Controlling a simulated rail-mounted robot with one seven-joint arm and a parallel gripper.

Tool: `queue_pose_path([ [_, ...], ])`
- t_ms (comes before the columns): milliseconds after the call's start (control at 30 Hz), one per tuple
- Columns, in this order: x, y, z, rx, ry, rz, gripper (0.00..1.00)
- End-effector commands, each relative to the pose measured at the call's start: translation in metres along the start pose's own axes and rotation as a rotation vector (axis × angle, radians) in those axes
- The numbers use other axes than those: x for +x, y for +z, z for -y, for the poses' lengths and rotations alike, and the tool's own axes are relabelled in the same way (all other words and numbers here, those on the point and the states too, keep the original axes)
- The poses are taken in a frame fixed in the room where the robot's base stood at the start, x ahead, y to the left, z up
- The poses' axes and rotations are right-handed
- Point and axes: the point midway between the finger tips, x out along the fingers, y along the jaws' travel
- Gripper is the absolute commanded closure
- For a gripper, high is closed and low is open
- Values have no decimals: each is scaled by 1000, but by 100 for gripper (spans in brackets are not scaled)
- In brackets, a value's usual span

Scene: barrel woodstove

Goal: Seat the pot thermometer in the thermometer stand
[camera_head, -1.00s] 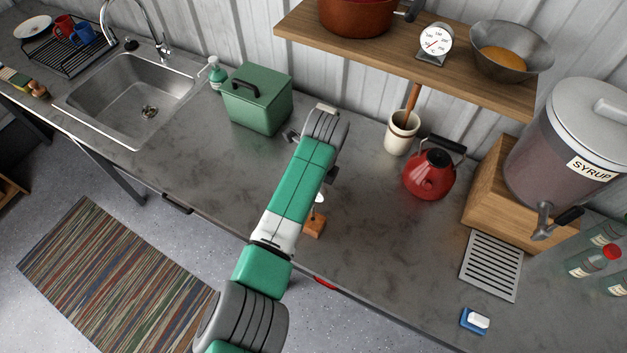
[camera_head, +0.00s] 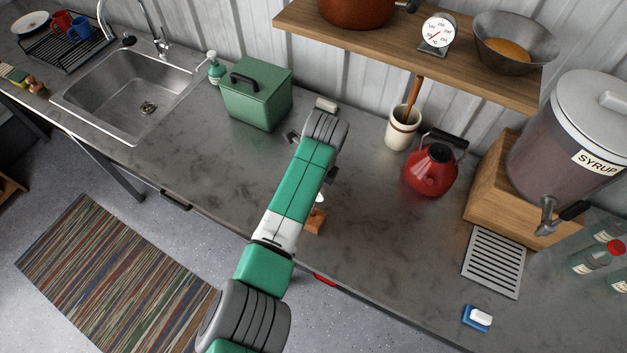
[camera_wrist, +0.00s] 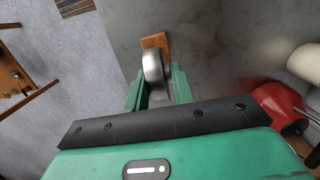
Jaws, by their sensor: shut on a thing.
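My gripper (camera_wrist: 158,82) is shut on the pot thermometer (camera_wrist: 152,66), whose round, silvery head shows between the green fingers in the wrist view. The thermometer stand (camera_wrist: 156,41) is a small orange-brown wooden block just beyond the fingertips. In the head view the stand (camera_head: 315,222) sits near the counter's front edge, right of my forearm. A small pale part, likely the thermometer (camera_head: 320,198), shows just above it. My arm hides most of the gripper there. The thermometer's stem is hidden, and I cannot tell whether it touches or enters the stand.
A red kettle (camera_head: 431,170) and a cream crock (camera_head: 402,130) stand to the right at the back. A green box (camera_head: 257,95) stands left of my arm. A wooden shelf (camera_head: 390,55) overhangs the back. The counter is clear between the stand and the drip grille (camera_head: 493,262).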

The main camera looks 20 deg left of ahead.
Motion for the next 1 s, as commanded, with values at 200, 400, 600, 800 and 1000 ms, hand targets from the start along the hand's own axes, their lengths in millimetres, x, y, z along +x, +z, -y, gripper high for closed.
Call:
queue_pose_path([
  [200,6,-1,0,0,0,0,100],
  [400,11,-2,0,0,0,0,100],
  [600,16,-2,0,0,0,0,100],
  [800,21,-3,0,0,0,0,100],
  [1000,26,-3,0,0,0,0,100],
])
